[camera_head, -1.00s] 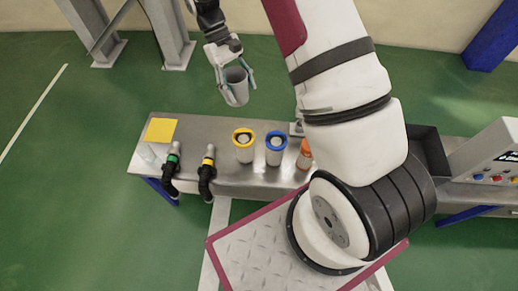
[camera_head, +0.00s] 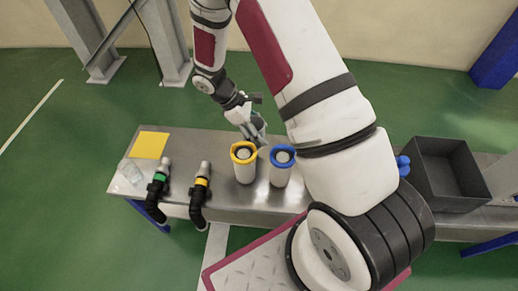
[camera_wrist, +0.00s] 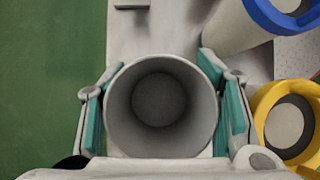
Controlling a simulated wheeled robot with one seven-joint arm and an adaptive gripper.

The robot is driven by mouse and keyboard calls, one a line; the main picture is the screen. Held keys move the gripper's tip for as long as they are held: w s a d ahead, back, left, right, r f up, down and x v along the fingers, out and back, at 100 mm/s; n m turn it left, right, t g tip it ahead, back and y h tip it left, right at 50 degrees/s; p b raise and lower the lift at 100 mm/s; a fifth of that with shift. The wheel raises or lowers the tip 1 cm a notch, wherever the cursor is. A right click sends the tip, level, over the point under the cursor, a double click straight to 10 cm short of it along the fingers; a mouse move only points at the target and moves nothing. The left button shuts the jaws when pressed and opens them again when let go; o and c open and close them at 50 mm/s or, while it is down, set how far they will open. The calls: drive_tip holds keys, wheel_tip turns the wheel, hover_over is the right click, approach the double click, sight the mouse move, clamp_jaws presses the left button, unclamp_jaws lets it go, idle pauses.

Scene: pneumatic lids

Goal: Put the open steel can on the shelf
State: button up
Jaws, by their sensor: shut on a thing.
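The open steel can (camera_wrist: 160,125) is a grey cylinder with its open mouth facing the wrist camera and looks empty inside. My gripper (camera_wrist: 160,110) is shut on it, with one green-padded finger on each side. In the head view my gripper (camera_head: 255,128) and the can are low behind the yellow-ringed container, near the far edge of the steel table (camera_head: 225,200). The can is mostly hidden there, and I cannot tell whether it touches the table. I cannot make out a separate shelf.
The yellow-ringed (camera_head: 244,165) and blue-ringed (camera_head: 282,165) containers stand close to my gripper. Green-banded (camera_head: 158,190) and yellow-banded (camera_head: 200,190) hoses, a clear block (camera_head: 130,172) and a yellow square (camera_head: 150,145) are left. A black bin (camera_head: 450,205) is right.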

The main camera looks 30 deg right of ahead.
drive_tip(key=shift+f+b, duration=0.5)
drive_tip(key=shift+f, duration=2.25)
drive_tip(key=shift+f, duration=0.1)
drive_tip(key=o, duration=1.2)
drive_tip(key=shift+o, duration=0.2)
